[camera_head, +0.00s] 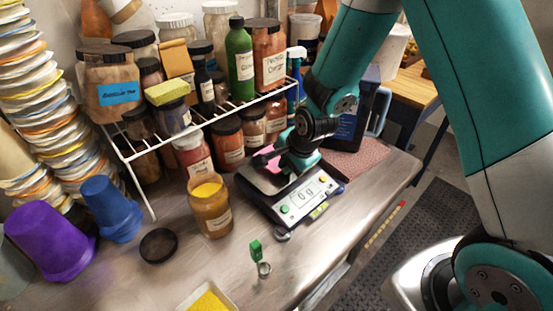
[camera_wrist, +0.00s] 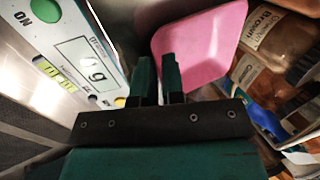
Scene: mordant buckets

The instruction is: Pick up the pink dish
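The pink dish (camera_wrist: 205,42) is just beyond my fingertips in the wrist view. In the head view only a part of it (camera_head: 266,153) shows, beside my gripper at the scale's plate. My gripper (camera_wrist: 158,62) has its two dark green fingers close together at the dish's near rim, one on each side of it. It appears shut on that rim. In the head view my gripper (camera_head: 292,160) is over the scale and hides much of the dish. Whether the dish touches the plate is hidden.
A wire rack (camera_head: 200,125) with several jars stands behind the scale. An orange-yellow jar (camera_head: 210,207) stands left of it. A small green-topped item (camera_head: 256,250) and a dark lid (camera_head: 158,245) are in front.

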